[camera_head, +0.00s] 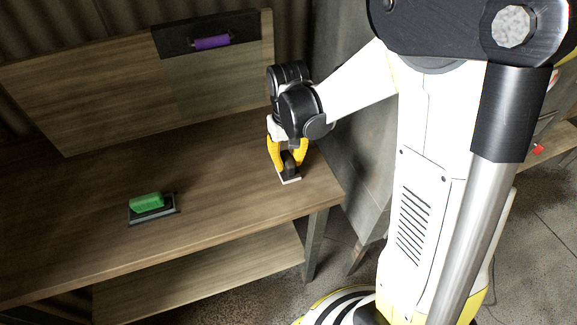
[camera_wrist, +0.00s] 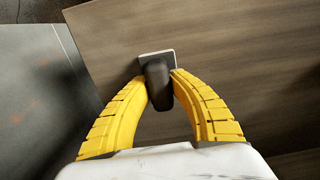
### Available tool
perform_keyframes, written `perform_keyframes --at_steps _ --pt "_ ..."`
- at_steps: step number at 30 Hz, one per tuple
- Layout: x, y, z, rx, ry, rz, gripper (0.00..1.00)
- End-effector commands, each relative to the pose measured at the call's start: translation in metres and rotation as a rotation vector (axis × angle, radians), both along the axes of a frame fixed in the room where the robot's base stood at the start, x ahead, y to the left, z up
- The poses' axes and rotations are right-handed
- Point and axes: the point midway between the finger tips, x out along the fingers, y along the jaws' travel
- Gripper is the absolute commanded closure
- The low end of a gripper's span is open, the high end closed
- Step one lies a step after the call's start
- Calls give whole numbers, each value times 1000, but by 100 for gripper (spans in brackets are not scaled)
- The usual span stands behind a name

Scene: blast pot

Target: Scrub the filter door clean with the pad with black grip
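The pad with black grip (camera_head: 289,179) is at the right end of the wooden bench, a pale plate under a dark upright grip. It also shows in the wrist view (camera_wrist: 157,82). My gripper (camera_head: 290,164) points down at it, with its yellow fingers on both sides of the black grip. In the wrist view the fingertips (camera_wrist: 160,78) close against the grip with no clear gap. The plate seems at or just above the bench top; I cannot tell which. No surface is clearly recognisable as the filter door; a grey metal panel (camera_head: 350,110) stands right of the bench.
A green-gripped pad (camera_head: 148,205) lies on the bench (camera_head: 80,235) at the left. A backboard (camera_head: 100,95) stands behind, with a dark panel (camera_head: 170,40) and purple handle (camera_head: 210,42) on top and a dull patch below. The bench between the pads is clear.

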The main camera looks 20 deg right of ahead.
Motion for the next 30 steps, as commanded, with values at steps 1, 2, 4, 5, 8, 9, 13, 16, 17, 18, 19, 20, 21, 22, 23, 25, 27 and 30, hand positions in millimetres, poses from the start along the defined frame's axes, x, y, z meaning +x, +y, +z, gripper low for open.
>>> perform_keyframes --at_steps 1,2,4,5,8,9,13,16,17,18,19,20,21,22,23,25,27,30 --pt "0 0 0 0 0 0 100" --pt "0 0 -1 0 0 0 100" --pt "0 0 0 0 1 0 100" --pt "0 0 0 0 1 0 100" --pt "-1 0 3 0 1 0 100" --pt "-1 0 5 0 1 0 100" --pt "-1 0 15 0 1 0 100" --pt "0 0 23 0 1 0 100" --pt "0 0 26 0 1 0 100" --pt "0 0 29 0 0 0 100" --pt "0 0 31 0 0 0 100" --pt "0 0 33 0 0 0 100" --pt "0 0 36 0 0 0 100" --pt "0 0 39 0 0 0 100" --pt "0 0 41 0 0 0 100" --pt "0 0 46 0 0 0 100" --pt "0 0 48 0 0 0 100" --pt "0 0 48 0 0 0 100"
